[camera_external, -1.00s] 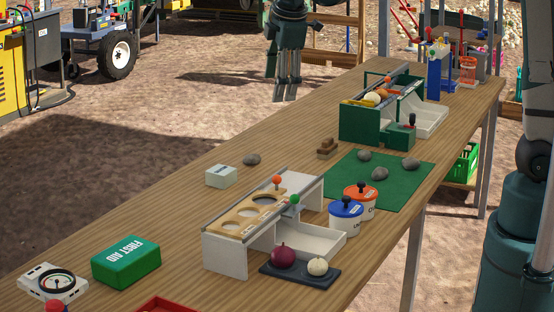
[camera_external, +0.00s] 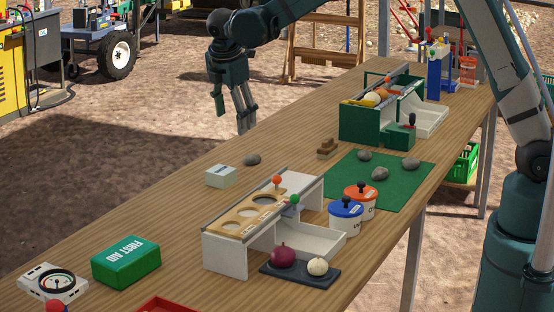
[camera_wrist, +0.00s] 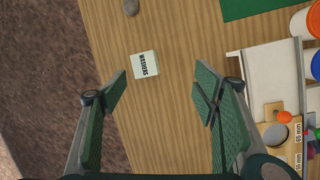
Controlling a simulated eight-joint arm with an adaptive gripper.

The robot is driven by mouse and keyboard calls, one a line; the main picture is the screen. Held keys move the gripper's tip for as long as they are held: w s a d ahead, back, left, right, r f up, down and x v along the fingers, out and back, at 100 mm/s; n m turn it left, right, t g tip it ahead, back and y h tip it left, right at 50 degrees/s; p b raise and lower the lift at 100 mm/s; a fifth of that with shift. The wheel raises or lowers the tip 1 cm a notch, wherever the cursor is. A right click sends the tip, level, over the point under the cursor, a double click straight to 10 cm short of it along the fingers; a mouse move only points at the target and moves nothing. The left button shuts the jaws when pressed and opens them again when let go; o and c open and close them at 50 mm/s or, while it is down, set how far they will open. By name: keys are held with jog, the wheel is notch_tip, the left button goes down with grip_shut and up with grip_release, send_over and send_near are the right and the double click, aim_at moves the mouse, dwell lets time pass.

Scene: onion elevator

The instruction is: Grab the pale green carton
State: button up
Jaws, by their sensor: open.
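The pale green carton (camera_external: 221,176) is a small box on the wooden table, left of the white sorter. In the wrist view the carton (camera_wrist: 145,65) lies flat with the word "WASHERS" on its top, ahead of the fingers and between their lines. My gripper (camera_external: 234,126) is in the air past the table's far left edge, fingers pointing down, apart from the carton. In the wrist view my gripper (camera_wrist: 160,92) is open, with nothing between its fingers.
A grey stone (camera_external: 252,159) lies close behind the carton. The white sorter (camera_external: 262,222) with round holes and knobs stands to its right. A green first-aid box (camera_external: 126,262) is at the front left. Bare tabletop surrounds the carton's left side.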

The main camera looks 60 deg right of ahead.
aim_at(221, 169)
jog(key=w+f+n, duration=0.1)
jog(key=w+f, duration=0.1)
jog(key=f, duration=0.2)
jog(key=w+d+f+n+g, duration=0.1)
jog(key=w+f, duration=0.2)
jog(key=f, duration=0.1)
jog(key=w+f+n, duration=0.1)
jog(key=w+f, duration=0.1)
jog(key=f, duration=0.2)
jog(key=shift+w+d+f+h, duration=0.15)
jog(key=shift+f+h, duration=0.05)
jog(key=shift+h, duration=0.2)
jog(key=shift+f, duration=0.1)
jog(key=shift+x, duration=1.25)
jog(key=shift+d, duration=0.1)
jog(key=shift+b+x, duration=0.4)
jog(key=shift+x, duration=2.15)
jog(key=shift+c, duration=0.3)
jog(key=c, duration=0.9)
